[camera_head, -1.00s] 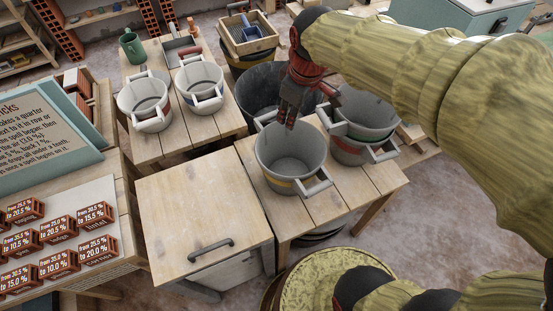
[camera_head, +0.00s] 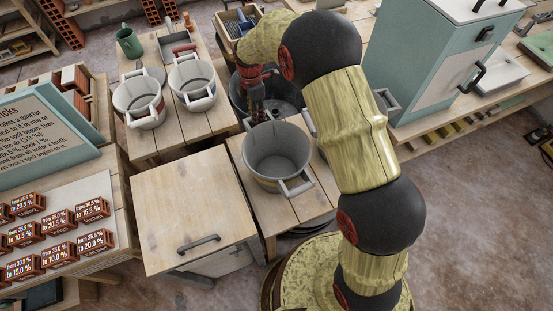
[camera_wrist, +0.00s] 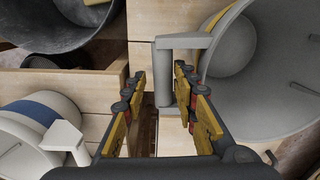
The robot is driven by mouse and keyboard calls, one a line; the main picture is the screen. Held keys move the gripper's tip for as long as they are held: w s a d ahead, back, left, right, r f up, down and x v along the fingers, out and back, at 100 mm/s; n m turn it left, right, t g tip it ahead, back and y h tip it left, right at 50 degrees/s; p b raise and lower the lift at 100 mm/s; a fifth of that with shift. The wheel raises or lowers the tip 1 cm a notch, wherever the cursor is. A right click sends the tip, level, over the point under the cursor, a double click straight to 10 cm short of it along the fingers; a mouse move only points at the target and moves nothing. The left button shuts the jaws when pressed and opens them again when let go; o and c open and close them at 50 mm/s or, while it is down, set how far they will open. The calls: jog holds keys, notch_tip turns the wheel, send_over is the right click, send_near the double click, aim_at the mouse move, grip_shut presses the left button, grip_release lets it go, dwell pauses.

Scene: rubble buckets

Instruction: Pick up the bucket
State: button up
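A light grey bucket (camera_head: 277,151) with a yellow stripe and block-like handles stands upright on the middle wooden table (camera_head: 245,152). In the wrist view its grey wall (camera_wrist: 275,65) fills the right side, and a square grey handle (camera_wrist: 163,75) shows ahead, in line with the gap between the fingers. My gripper (camera_head: 256,108) is at the bucket's far left rim, pointing down. In the wrist view my gripper (camera_wrist: 160,110) is open, its yellow-padded fingers apart with nothing clamped. I cannot tell how deep the handle sits between them.
A dark tub (camera_head: 285,90) is behind my gripper. A wooden-topped cabinet (camera_head: 190,205) stands at front left.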

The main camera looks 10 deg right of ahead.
notch_tip(320, 180, down, 6)
jog(key=shift+s+d+r+b, duration=0.1)
jog(key=shift+s+b, duration=0.05)
jog(key=shift+b, duration=0.55)
jog(key=shift+c, duration=1.3)
jog(key=c, duration=0.4)
grip_shut()
